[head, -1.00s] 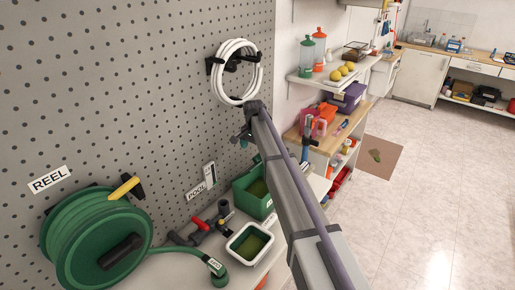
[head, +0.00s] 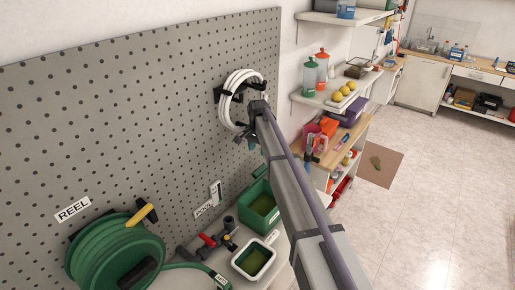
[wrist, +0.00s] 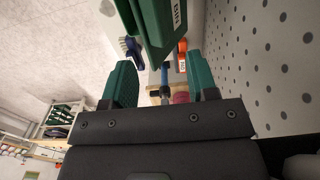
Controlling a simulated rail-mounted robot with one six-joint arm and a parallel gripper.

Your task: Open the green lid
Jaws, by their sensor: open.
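A green bin (head: 262,203) stands on the bench below the pegboard, and green-brown content shows in its open top. It also shows large at the top of the wrist view (wrist: 165,30), with a white label. I cannot make out a separate green lid on it. My gripper (head: 250,143) is in the air, above the bin in the picture and by the white hose coil. In the wrist view my gripper (wrist: 162,82) has its two green fingers wide apart, with nothing held between them.
The white hose coil (head: 231,100) hangs on the pegboard (head: 120,110) close to my gripper. A green reel (head: 110,250), pipe fittings with a red handle (head: 208,241) and a white tub (head: 238,262) are at lower left.

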